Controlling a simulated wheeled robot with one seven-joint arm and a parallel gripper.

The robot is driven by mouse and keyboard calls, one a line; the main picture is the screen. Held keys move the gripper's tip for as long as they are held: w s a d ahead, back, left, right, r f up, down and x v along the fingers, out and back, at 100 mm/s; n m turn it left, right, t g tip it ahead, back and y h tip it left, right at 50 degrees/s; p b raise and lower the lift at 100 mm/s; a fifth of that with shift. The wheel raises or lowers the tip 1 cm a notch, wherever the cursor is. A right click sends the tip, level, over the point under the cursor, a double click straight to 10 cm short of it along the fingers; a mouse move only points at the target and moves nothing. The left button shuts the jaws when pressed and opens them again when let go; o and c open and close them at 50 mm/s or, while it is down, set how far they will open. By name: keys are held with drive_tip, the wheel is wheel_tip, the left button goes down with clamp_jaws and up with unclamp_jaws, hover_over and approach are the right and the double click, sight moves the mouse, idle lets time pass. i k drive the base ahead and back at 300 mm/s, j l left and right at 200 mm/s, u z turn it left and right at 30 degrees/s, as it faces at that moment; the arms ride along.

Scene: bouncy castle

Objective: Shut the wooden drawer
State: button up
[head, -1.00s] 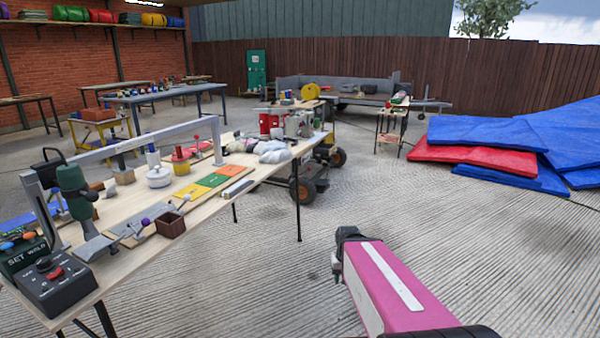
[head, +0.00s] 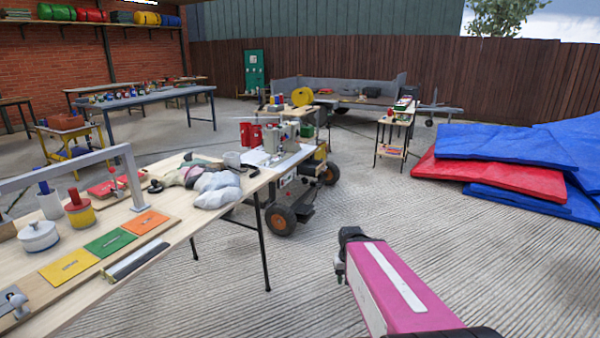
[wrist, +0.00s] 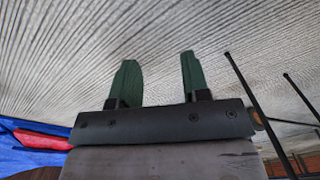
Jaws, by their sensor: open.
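I cannot pick out a wooden drawer in either current view. My gripper (wrist: 158,70) shows in the wrist view with its two green fingers apart and nothing between them, above the ridged concrete floor. In the head view my pink arm reaches in from the lower right, apart from the tables; the fingers cannot be made out there.
A long wooden table (head: 215,218) with pots, coloured cards and grey cloths (head: 217,190) fills the left. A wheeled machine (head: 292,200) stands behind its far end. Blue mats (head: 505,146) and a red mat (head: 485,174) lie at right. The central floor is open.

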sight(310, 166)
drive_tip(key=i+l, duration=0.15)
drive_tip(key=i, duration=0.3)
drive_tip(key=i+l, duration=0.1)
drive_tip(key=i, duration=0.35)
drive_tip(key=i+l, duration=0.15)
drive_tip(key=i, duration=0.3)
drive_tip(key=i+l, duration=0.15)
drive_tip(key=i, duration=0.3)
drive_tip(key=i+j+z, duration=0.2)
drive_tip(key=i, duration=1.4)
drive_tip(key=l, duration=0.1)
